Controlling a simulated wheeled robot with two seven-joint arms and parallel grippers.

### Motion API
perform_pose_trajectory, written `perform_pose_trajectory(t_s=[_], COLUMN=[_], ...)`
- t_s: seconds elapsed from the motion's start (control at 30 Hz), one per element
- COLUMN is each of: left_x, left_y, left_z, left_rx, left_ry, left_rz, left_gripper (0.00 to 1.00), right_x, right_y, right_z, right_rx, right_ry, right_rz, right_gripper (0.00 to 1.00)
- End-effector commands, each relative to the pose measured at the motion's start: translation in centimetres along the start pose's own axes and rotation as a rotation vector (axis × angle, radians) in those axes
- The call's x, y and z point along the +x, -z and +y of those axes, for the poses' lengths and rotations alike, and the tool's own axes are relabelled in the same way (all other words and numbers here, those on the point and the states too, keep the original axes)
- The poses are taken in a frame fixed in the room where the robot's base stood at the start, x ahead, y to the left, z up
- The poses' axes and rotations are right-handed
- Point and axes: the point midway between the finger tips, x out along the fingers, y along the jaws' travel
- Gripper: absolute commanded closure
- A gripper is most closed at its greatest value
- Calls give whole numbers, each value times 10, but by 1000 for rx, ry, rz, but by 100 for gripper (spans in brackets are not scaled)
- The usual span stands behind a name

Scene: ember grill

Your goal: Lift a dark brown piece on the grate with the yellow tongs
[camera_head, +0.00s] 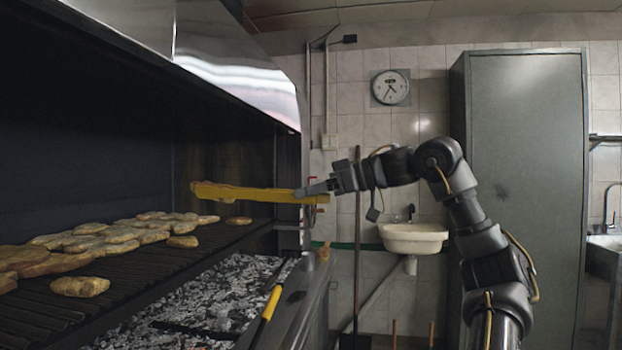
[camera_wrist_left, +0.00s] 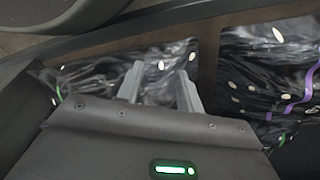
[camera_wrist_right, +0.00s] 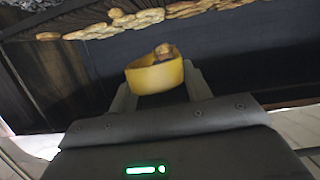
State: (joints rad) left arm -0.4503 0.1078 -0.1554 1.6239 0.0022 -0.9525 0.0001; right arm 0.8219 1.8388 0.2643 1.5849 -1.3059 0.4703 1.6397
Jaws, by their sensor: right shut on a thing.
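My right gripper (camera_head: 318,188) is shut on the yellow tongs (camera_head: 255,194) and holds them level above the grate (camera_head: 150,265), pointing left. In the right wrist view the tongs (camera_wrist_right: 152,78) are seen end-on, and a small brown piece (camera_wrist_right: 163,50) shows at their far end, seemingly between the arms. Several golden-brown pieces (camera_head: 110,238) lie crowded on the grate; browner ones (camera_head: 45,265) lie at its left. One piece (camera_head: 80,286) lies apart at the front. My left gripper (camera_wrist_left: 158,75) is open and empty; it is outside the head view.
Ash-grey coals (camera_head: 225,295) lie below the grate. A yellow-handled tool (camera_head: 270,303) rests by the grill's front edge. The hood (camera_head: 240,85) overhangs the grate. A sink (camera_head: 412,238) and a grey cabinet (camera_head: 528,180) stand behind. Dark glossy bags (camera_wrist_left: 265,65) are near my left gripper.

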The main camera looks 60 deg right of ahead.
Motion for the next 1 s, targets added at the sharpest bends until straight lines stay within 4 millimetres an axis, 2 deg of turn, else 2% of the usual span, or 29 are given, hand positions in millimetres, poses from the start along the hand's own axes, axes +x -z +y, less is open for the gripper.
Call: perform_pose_trajectory(t_s=[0.3,0.6,0.77,0.83,1.0], left_x=[41,63,67,58,51], left_y=[-54,-112,-145,-157,-179], left_z=[-11,-26,-35,-35,-34], left_rx=[18,34,42,43,46], left_ry=[15,33,43,41,37], left_rz=[-45,-80,-99,-106,-117], left_gripper=[64,64,64,64,64], right_x=[-1,0,-1,-2,-1], right_y=[3,2,2,7,3], right_z=[0,0,0,0,0], right_rx=[1,2,3,4,5], right_ry=[1,4,5,5,6], right_rz=[-91,-171,-213,-251,-319], right_gripper=[100,100,100,100,100])
